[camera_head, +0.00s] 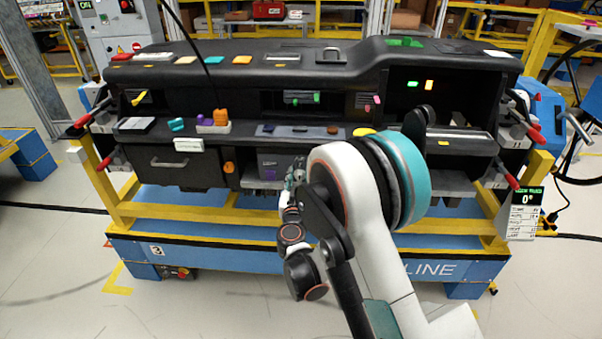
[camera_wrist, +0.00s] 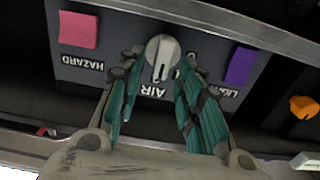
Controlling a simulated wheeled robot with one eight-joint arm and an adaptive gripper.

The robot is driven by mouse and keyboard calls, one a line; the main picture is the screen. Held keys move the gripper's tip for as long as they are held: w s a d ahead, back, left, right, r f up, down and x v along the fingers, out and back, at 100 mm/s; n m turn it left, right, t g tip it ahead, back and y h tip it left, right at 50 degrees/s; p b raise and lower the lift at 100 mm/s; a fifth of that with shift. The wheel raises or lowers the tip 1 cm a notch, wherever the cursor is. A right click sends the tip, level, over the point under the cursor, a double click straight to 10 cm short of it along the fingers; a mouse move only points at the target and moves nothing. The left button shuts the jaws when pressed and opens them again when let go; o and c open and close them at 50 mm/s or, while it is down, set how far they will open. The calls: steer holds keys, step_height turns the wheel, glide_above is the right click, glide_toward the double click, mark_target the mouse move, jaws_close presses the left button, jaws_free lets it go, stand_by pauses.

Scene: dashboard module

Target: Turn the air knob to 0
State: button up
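The air knob (camera_wrist: 162,50) is a round pale grey dial on a dark panel (camera_wrist: 100,73) in the wrist view. A raised grip with a dark line points down toward the upside-down AIR label (camera_wrist: 150,89). My gripper (camera_wrist: 162,62) is open, with one teal-and-grey finger on each side of the knob. The fingertips look close to it; contact cannot be told. In the head view my gripper (camera_head: 298,168) is small at the module's lower middle, beside the panel (camera_head: 268,168). The knob cannot be made out there.
The panel also has a pink HAZARD button (camera_wrist: 78,30) and a purple button (camera_wrist: 240,66). An orange knob (camera_wrist: 303,107) is at the right. The black dashboard module (camera_head: 230,72) sits on a yellow-and-blue stand (camera_head: 200,247). A display (camera_head: 527,198) at right reads 0°.

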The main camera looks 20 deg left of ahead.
jaws_close()
stand_by(0.4)
steer(key=n, duration=0.4)
steer(key=shift+s+a, duration=0.1)
steer(key=shift+a, duration=0.2)
steer(key=n, duration=0.4)
steer(key=shift+s+a+f+n, duration=0.1)
steer(key=shift+a+f+n, duration=0.15)
steer(key=shift+a+n, duration=0.05)
steer(key=n, duration=0.3)
steer(key=f+n, duration=0.1)
steer(key=n, duration=0.5)
steer(key=shift+a+f, duration=0.15)
steer(key=shift+a, duration=0.15)
steer(key=shift+s, duration=0.1)
